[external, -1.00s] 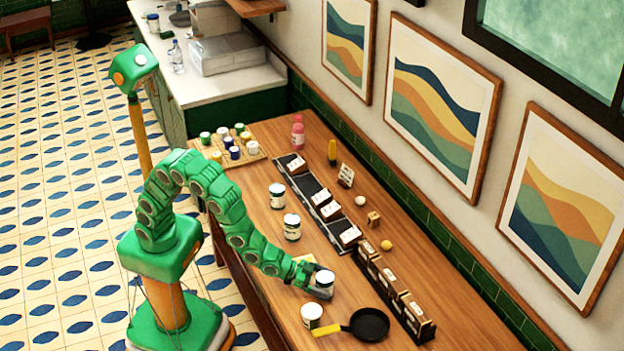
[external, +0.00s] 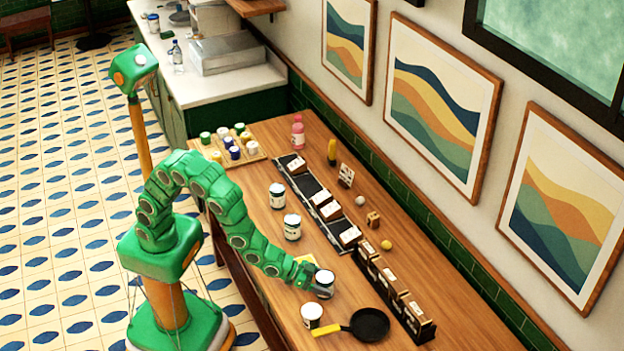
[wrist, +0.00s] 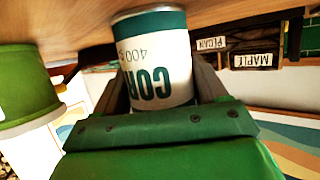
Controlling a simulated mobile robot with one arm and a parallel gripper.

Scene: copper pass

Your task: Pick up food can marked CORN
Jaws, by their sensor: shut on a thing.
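The food can marked CORN (wrist: 155,65) is white with a teal band and shows upside down in the wrist view, its label partly readable as "COR" and "400". In the external view the can (external: 324,284) is near the front of the wooden table. My gripper (external: 313,279) is shut on the can, with a finger on each side of it in the wrist view (wrist: 160,95). I cannot tell whether the can touches the table.
Two similar cans (external: 277,195) (external: 292,227) stand farther back, and another (external: 311,315) stands close in front. A black pan (external: 369,325) with a yellow handle lies to the right. A dark rack (external: 395,290) runs along the wall side. Several jars sit on a tray (external: 255,157).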

